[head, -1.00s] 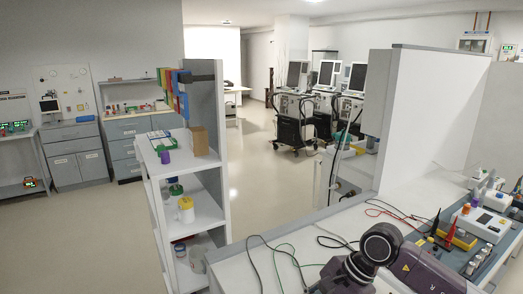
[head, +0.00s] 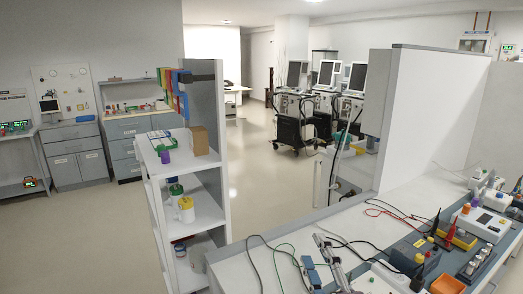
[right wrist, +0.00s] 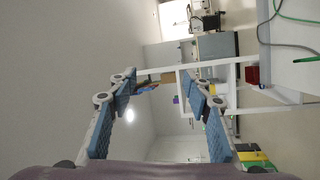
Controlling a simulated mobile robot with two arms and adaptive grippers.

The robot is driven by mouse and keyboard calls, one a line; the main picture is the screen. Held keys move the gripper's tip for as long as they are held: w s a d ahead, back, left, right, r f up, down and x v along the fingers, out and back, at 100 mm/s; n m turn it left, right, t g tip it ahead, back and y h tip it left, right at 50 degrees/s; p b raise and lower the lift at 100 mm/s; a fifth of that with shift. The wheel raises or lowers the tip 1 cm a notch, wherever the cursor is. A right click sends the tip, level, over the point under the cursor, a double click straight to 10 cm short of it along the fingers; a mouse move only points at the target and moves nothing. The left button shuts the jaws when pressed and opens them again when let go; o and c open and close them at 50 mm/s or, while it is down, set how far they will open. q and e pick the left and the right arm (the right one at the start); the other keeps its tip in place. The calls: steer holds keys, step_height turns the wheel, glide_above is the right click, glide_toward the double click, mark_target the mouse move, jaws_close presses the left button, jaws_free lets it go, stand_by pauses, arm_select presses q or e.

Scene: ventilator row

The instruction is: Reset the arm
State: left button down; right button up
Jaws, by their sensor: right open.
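My right gripper (head: 322,266) shows low in the head view, over the near bench, with grey fingers and blue pads. In the right wrist view its two blue-padded fingers (right wrist: 163,97) stand wide apart with nothing between them. My left gripper is not in the head view.
The bench (head: 290,248) below holds red, black and green cables. At its right are an orange bin (head: 447,285), a yellow bin (head: 463,240) and a white device (head: 485,224). A white shelf unit (head: 205,207) stands left of the bench. Open floor (head: 95,235) lies farther left.

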steer(key=s+d+f+m+g+h, duration=0.25)
steer(key=s+f+m, duration=0.2)
steer(key=f, duration=0.35)
steer(key=s+d+f+m+g+h, duration=0.1)
steer(key=s+d+f+m+g, duration=0.3)
steer(key=s+f, duration=0.3)
steer(key=s+d+f+m+g+h, duration=0.2)
steer(key=s+d+f+m+g, duration=0.15)
steer(key=f, duration=0.55)
steer(key=s+a+f+m+g+y, duration=0.1)
steer(key=s+f+m+g, duration=0.15)
steer(key=s, duration=0.45)
steer(key=s+f+m+g+y, duration=0.1)
steer(key=s+f+g, duration=0.2)
steer(key=s, duration=0.4)
step_height(320, 180, down, 26)
steer(key=s+f+g, duration=0.1)
steer(key=s+g, duration=0.1)
steer(key=s+d+f, duration=0.2)
steer(key=s+f, duration=1.3)
steer(key=s, duration=0.2)
steer(key=shift+s+d+f+g+h, duration=0.25)
steer(key=shift+d+g+h, duration=0.1)
steer(key=shift+g, duration=0.1)
steer(key=shift+c, duration=0.4)
